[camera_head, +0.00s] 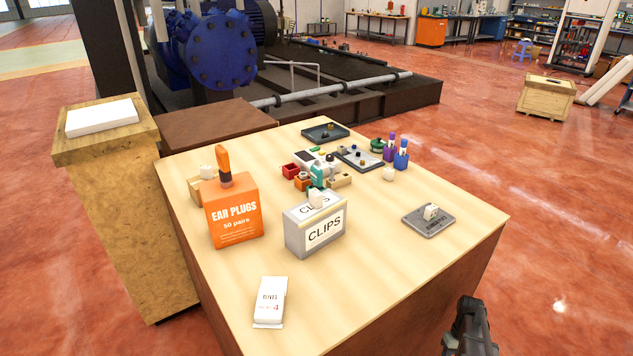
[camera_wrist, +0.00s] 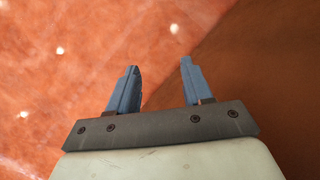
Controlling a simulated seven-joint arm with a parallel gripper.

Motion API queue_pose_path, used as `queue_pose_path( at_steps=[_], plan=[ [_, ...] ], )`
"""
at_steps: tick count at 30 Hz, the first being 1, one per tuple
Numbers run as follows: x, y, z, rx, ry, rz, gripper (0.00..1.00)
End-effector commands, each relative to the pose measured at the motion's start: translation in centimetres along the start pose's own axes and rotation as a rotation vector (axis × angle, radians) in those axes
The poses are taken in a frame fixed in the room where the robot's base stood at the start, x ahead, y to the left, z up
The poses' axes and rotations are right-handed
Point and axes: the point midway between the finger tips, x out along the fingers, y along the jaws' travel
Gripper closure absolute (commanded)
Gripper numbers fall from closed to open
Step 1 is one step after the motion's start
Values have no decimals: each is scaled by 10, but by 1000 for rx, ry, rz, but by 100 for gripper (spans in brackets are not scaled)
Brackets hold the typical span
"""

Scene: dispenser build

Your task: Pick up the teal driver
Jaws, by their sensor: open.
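A teal and grey tool, likely the teal driver (camera_head: 317,178), is in the middle of the cluster on the wooden table. Its lower part is hidden behind the grey-and-white CLIPS box (camera_head: 322,236), so I cannot tell how it rests. My gripper (camera_wrist: 159,66) is open, with nothing between its blue fingers in the wrist view. In the head view, my arm's dark end shows at the bottom right, beyond the table's right edge and far from the tool. The wrist view shows no driver, only red floor and a brown surface.
An orange EAR PLUGS box (camera_head: 234,216) stands left of the CLIPS box. Small bins, dark trays (camera_head: 325,133) and blue and purple holders (camera_head: 401,161) crowd the back. A grey plate (camera_head: 428,224) lies right; a white box (camera_head: 270,300) lies in front. The front right tabletop is clear.

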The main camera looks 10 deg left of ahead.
Motion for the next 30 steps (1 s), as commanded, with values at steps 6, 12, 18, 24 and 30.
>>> queue_pose_path(
  at_steps=[6,12,18,24,30],
  plan=[
    [-80,53,-35,-48,60,13,50],
    [-157,93,-56,-116,121,42,50],
    [-233,126,-73,-196,183,85,50],
    [-311,155,-83,-278,242,138,50],
    [-402,184,-85,-368,301,205,50]
  ],
)
